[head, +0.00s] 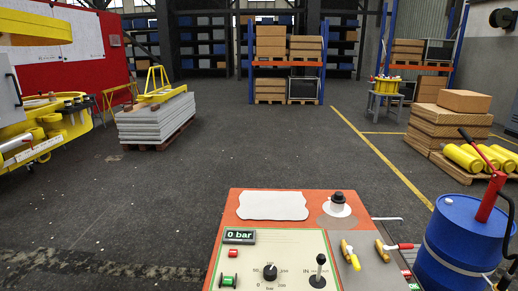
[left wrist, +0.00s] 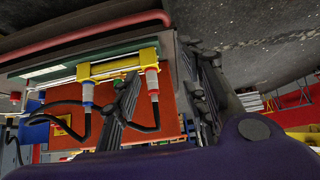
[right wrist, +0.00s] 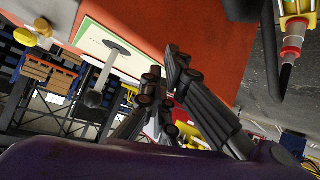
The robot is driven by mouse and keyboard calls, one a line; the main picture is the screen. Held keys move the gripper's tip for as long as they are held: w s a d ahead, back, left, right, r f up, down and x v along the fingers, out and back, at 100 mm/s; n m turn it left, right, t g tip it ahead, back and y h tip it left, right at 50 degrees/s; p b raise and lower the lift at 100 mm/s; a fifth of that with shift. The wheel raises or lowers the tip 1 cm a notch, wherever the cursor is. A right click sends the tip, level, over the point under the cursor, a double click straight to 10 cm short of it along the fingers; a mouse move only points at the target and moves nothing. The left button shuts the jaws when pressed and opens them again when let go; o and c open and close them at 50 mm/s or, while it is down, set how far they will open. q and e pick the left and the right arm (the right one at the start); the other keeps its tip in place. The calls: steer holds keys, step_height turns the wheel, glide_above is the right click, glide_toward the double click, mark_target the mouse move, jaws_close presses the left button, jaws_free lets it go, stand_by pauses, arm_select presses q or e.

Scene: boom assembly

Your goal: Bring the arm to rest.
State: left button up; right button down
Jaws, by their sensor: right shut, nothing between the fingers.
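Neither of my grippers shows in the head view. In the left wrist view my left gripper (left wrist: 160,62) has its dark fingers apart, with nothing seen held between them. Whether the fingers touch the console cannot be told.
In the head view the control console (head: 255,247) stands in front, its display reading 0 bar. A blue drum (head: 465,240) with a red hand pump is right of it. A grey stack (head: 155,120) stands farther left. The floor between is clear.

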arm_select(q)
steer(key=r+p, duration=0.1)
steer(key=w+r, duration=0.1)
steer(key=shift+r+p, duration=0.3)
steer(key=shift+p, duration=0.1)
arm_select(e)
steer(key=s+f+m+h, duration=0.1)
steer(key=s+f+m, duration=0.1)
steer(key=s, duration=0.9)
steer(key=s+d+f+m+g+h, duration=0.1)
steer(key=s+f, duration=0.4)
steer(key=s, duration=0.6)
steer(key=s+d+f+m+h, duration=0.1)
steer(key=s+f+m, duration=0.2)
steer(key=s, duration=0.9)
steer(key=shift+f+m+g+h, duration=0.2)
steer(key=shift+m+g+h, duration=0.1)
steer(key=shift+m, duration=0.1)
arm_select(q)
steer(key=shift+w+d+r+t, duration=0.1)
steer(key=shift+w+d+t, duration=0.1)
steer(key=shift+w+t, duration=0.15)
